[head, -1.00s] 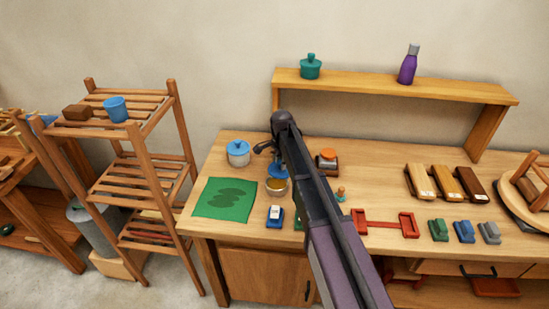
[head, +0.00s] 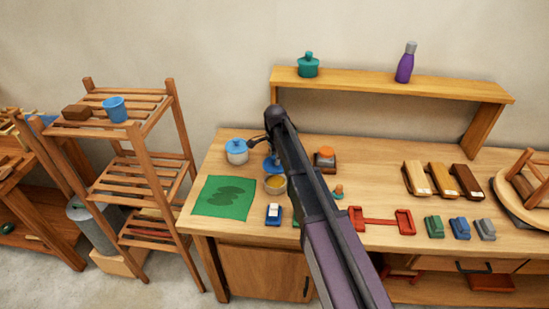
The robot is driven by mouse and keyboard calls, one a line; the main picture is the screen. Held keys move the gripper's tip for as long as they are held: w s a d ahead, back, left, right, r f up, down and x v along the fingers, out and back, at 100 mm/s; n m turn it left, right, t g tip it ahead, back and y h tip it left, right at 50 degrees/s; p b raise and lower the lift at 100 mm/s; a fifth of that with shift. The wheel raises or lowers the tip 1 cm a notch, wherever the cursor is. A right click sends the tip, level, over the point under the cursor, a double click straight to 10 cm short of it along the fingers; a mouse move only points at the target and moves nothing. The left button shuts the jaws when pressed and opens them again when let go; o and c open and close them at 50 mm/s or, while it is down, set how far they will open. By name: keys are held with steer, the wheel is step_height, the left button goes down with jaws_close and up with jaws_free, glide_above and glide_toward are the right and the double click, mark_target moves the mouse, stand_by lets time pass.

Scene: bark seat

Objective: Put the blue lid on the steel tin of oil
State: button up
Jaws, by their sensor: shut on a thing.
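The blue lid (head: 271,164) is in my gripper (head: 268,151), which is shut on it. The lid appears just behind and above the open steel tin of oil (head: 275,190), apart from its mouth as far as I can tell. Golden oil shows inside the tin. The tin stands on the bench, right of a green mat. My arm crosses the bench from the lower right and hides part of the gripper and the area beside the tin.
A light pot with a blue lid (head: 237,152) stands left of the gripper. A green mat (head: 222,198), a small blue-and-white block (head: 273,213) and an orange-topped brown jar (head: 325,160) are nearby. A raised shelf (head: 380,84) spans the bench's back.

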steer(key=shift+f, duration=0.15)
steer(key=shift+f+b, duration=3.25)
steer(key=shift+b, duration=0.15)
steer(key=shift+f+b, duration=0.65)
steer(key=o, duration=1.1)
steer(key=shift+o, duration=1.4)
steer(key=shift+r, duration=0.25)
steer(key=shift+r+p, duration=3.35)
steer(key=shift+p, duration=0.25)
